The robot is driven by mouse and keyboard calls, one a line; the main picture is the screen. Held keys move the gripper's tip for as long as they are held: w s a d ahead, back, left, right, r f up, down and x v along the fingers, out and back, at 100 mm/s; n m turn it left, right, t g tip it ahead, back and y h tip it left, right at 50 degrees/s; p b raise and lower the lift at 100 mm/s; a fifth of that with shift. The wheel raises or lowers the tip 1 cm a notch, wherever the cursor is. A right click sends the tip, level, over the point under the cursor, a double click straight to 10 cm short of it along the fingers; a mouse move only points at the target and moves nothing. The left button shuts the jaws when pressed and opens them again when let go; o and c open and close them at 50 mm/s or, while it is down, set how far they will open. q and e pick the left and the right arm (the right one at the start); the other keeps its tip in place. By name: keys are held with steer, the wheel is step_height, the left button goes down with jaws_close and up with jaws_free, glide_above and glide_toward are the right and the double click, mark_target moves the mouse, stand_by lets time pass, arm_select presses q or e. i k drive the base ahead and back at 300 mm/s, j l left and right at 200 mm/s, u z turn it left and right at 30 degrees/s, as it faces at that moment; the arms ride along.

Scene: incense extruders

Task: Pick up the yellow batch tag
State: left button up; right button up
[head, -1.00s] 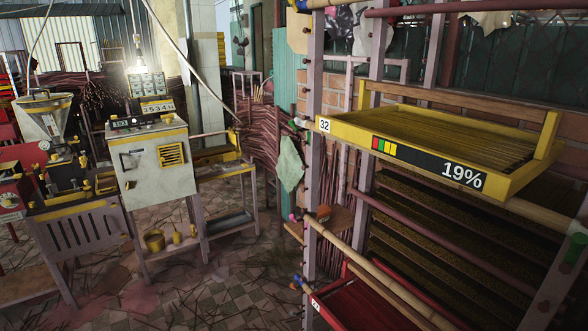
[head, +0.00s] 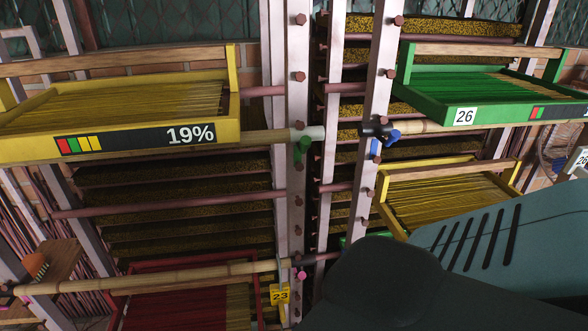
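A small yellow tag (head: 280,296) marked 23 hangs at the lower middle of the head view, by the right end of the red tray and beside a pale upright post. It is the only small yellow tag I can make out; whether it is the batch tag is not certain. Part of my arm, dark and teal, fills the lower right. Neither of my grippers' fingers shows in the head view.
A yellow tray (head: 215,112) marked 19% sits upper left, a green tray (head: 430,108) marked 26 upper right. A red tray (head: 140,272) is low left, another yellow tray (head: 505,180) right.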

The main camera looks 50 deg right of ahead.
mark_target(279, 292)
steer(key=i+j+z, duration=0.15)
steer(key=j+z, duration=0.3)
steer(key=i+j+z, duration=0.1)
steer(key=j+z, duration=0.15)
steer(key=z, duration=0.25)
steer(key=j+z, duration=0.5)
steer(key=j, duration=0.25)
